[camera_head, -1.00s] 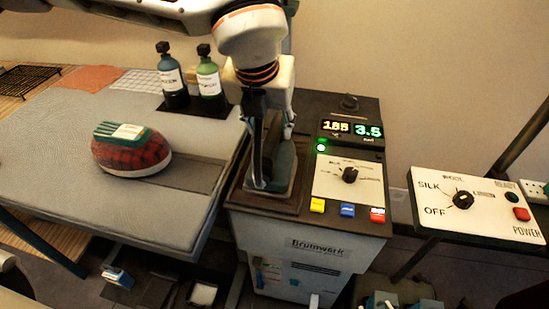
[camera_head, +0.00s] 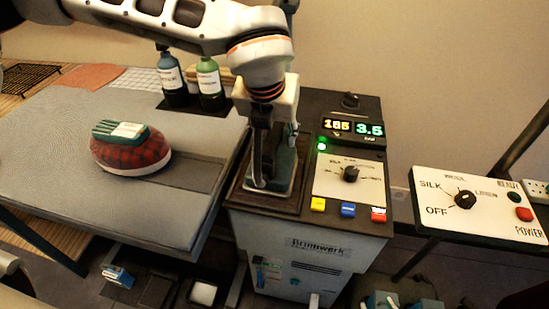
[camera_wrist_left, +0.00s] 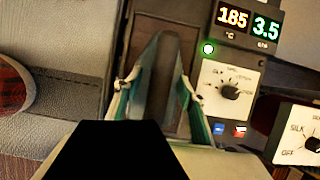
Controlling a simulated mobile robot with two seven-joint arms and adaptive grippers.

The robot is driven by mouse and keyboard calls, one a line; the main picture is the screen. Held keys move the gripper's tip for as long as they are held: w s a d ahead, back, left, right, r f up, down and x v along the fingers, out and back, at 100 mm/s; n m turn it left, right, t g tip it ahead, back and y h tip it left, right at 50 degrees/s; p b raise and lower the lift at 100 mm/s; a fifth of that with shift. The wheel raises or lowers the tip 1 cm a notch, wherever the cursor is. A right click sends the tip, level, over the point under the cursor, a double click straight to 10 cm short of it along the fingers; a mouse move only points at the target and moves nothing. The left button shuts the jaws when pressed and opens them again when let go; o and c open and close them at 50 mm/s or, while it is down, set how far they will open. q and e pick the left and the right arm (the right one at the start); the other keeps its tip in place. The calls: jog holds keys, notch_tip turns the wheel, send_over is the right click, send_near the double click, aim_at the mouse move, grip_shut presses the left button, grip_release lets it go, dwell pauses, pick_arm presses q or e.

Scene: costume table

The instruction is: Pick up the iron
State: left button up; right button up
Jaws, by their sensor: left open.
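The iron (camera_head: 286,172) sits on the brown rest on top of the steam station (camera_head: 315,258). It has a dark teal body and is partly hidden by my left gripper. My left gripper (camera_head: 271,182) points down over the iron, its two fingers apart. In the left wrist view, the iron (camera_wrist_left: 166,62) shows as a pointed shape between the two open fingers (camera_wrist_left: 155,92). I cannot tell whether the fingers touch it. My right gripper is not in view.
A red plaid pressing ham (camera_head: 130,155) with a green-and-white item on top lies on the grey ironing board (camera_head: 60,150). Two bottles (camera_head: 209,85) stand behind. A control panel (camera_head: 350,178) with a knob and coloured buttons is right of the iron. A second dial box (camera_head: 480,205) is further right.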

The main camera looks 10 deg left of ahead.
pick_arm(q)
jog(key=shift+f, duration=0.15)
dwell(0.3)
grip_shut()
jog(key=shift+w, duration=0.1)
jog(key=shift+r, duration=0.2)
